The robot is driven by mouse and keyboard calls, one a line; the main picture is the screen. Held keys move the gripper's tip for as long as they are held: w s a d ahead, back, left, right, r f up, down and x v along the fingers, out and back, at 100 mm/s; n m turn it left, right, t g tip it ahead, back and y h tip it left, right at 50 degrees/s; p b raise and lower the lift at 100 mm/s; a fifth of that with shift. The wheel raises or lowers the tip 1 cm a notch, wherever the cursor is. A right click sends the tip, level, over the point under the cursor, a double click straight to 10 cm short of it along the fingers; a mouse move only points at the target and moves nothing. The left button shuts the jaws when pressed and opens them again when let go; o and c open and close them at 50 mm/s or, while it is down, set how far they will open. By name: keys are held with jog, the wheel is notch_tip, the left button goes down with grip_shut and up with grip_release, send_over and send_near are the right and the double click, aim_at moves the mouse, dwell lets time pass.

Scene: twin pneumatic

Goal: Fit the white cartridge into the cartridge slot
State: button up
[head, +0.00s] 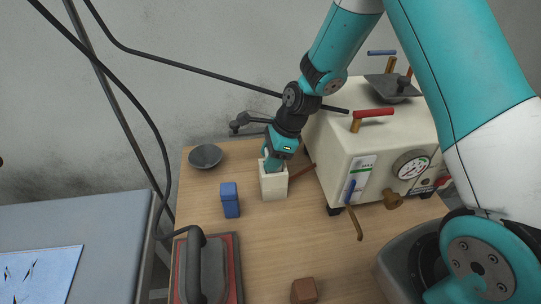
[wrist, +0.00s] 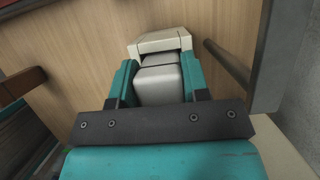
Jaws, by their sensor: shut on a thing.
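My gripper (head: 273,163) points down at the middle of the wooden table and is shut on the white cartridge. In the wrist view, my gripper's teal fingers (wrist: 159,76) stand on both sides of the pale cartridge (wrist: 159,87). A cream block (head: 274,187), which looks like the cartridge slot, stands upright on the table directly under my fingers. Its cream rim (wrist: 160,41) shows just beyond the cartridge in the wrist view. The fingers hide most of the cartridge in the head view. I cannot tell how deep it sits in the slot.
A cream machine (head: 372,150) with a gauge and levers stands close on the right. A blue block (head: 230,203) and a grey bowl (head: 205,155) are left. A black-handled tool (head: 194,268) and a brown cube (head: 304,291) are nearer. The table between is clear.

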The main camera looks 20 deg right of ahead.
jog(key=o, duration=1)
jog(key=shift+f, duration=0.1)
jog(key=w+b+v, duration=0.1)
jog(key=b+v, duration=0.1)
jog(key=v, duration=1)
jog(key=s+a+r+n, duration=0.2)
jog(key=s+r+n, duration=0.1)
jog(key=s+n, duration=0.5)
jog(key=s+a+r+n, duration=0.3)
jog(key=s+r+n, duration=0.1)
jog(key=s+n, duration=0.4)
jog(key=s+a+r+n, duration=0.3)
jog(key=s+n, duration=0.5)
jog(key=n, duration=0.3)
jog(key=shift+s+r+g, duration=0.2)
jog(key=shift+r+g, duration=0.2)
jog(key=shift+r, duration=0.35)
jog(key=shift+a, duration=0.15)
